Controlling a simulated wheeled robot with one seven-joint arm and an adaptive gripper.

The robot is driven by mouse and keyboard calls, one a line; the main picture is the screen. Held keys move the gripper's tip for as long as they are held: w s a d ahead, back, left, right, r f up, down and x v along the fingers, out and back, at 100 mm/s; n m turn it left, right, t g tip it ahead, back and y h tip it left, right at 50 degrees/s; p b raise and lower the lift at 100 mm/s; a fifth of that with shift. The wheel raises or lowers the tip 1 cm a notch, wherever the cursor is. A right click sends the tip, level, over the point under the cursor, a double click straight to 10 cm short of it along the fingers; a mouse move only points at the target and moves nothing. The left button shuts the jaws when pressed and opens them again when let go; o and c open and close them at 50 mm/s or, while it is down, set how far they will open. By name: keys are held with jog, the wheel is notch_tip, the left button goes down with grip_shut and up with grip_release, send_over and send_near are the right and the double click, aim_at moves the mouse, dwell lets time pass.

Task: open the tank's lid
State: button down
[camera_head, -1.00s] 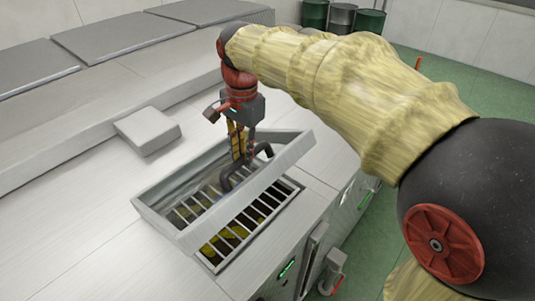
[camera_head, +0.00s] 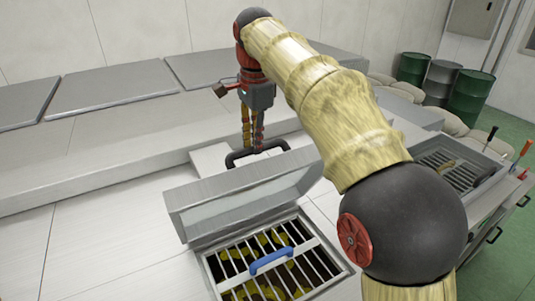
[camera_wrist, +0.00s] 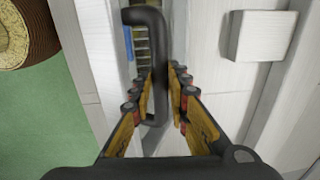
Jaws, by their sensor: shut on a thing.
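The tank's grey lid (camera_head: 245,196) stands raised and tilted up over its opening, its underside facing the head camera. My gripper (camera_head: 253,146) is above the lid's far edge, shut on the black lid handle (camera_head: 238,155). In the wrist view the black handle (camera_wrist: 153,60) passes between the two fingers of my gripper (camera_wrist: 162,95). Below the lid, the tank opening shows a barred grate (camera_head: 330,269) with a blue handle (camera_head: 270,262) across its middle. Yellow-brown contents show between the bars.
A light grey block (camera_head: 208,158) sits behind the lid. A second barred opening (camera_head: 455,168) with upright handles is at the right. Green drums (camera_head: 470,97) and sacks stand behind it. Bare pale countertop (camera_head: 110,235) lies left of the tank.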

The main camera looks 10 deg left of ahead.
jog(key=w+a, duration=0.4)
jog(key=w, duration=0.2)
jog(key=shift+w+a+f, duration=0.2)
jog(key=shift+a+f, duration=0.2)
jog(key=shift+f, duration=0.05)
jog(key=c, duration=2.2)
grip_release()
jog(key=o, duration=0.3)
jog(key=shift+w+a, duration=0.2)
jog(key=shift+w, duration=0.2)
jog(key=shift+o, duration=0.9)
jog(key=shift+s+d+r, duration=0.15)
jog(key=shift+s+r, duration=0.1)
jog(key=shift+w, duration=0.1)
